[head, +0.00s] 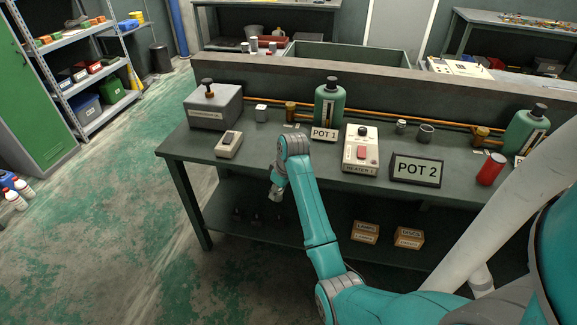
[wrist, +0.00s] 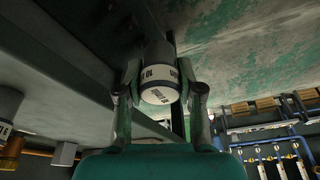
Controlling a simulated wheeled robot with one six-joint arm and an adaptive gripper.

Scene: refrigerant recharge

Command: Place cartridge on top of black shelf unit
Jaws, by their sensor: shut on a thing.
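My gripper (head: 276,192) hangs by the front edge of the workbench, low in front of its lower shelf. In the wrist view my gripper (wrist: 160,84) has its two fingers closed on either side of a cartridge (wrist: 160,92). The cartridge is a short cylinder with a dark grey body and a white label band with black print. I cannot make it out in the head view. No shelf unit that is clearly black shows. A grey metal shelf unit (head: 68,62) with bins stands at the upper left in the head view.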

